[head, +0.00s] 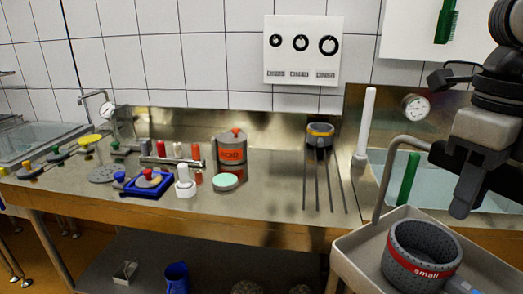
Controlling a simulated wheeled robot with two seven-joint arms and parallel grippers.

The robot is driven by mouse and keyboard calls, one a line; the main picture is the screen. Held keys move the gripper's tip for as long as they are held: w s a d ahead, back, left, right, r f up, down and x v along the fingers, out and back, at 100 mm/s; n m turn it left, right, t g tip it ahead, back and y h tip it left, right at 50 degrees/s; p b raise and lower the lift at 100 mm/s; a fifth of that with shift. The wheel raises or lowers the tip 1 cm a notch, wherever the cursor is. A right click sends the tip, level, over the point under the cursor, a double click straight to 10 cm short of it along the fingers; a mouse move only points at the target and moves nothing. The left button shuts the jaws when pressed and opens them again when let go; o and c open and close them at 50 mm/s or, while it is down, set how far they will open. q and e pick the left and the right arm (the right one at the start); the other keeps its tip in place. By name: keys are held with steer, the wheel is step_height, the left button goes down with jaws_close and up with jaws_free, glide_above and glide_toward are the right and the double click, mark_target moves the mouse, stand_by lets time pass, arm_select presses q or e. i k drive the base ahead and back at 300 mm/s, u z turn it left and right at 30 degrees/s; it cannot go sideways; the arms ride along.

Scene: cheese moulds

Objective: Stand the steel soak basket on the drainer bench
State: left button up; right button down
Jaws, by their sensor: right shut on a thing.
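The drainer bench (265,200) is the steel worktop across the middle, with dark grooves or bars at its right part. I cannot make out a steel soak basket for certain. A dark grey perforated round container (420,262), with a red band reading "small", stands upright in a pale tray at the lower right. My right gripper (457,195) is at the right, above the far side of this container in the picture. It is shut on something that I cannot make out. My left gripper is not in view.
A red-and-grey canister (231,152), a white bottle (185,182) and a blue tray (148,184) crowd the left-middle. A curved tap (386,180) rises by the right sink. The bench's front middle is clear.

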mark_target(305, 181)
steer(key=i, duration=1.3)
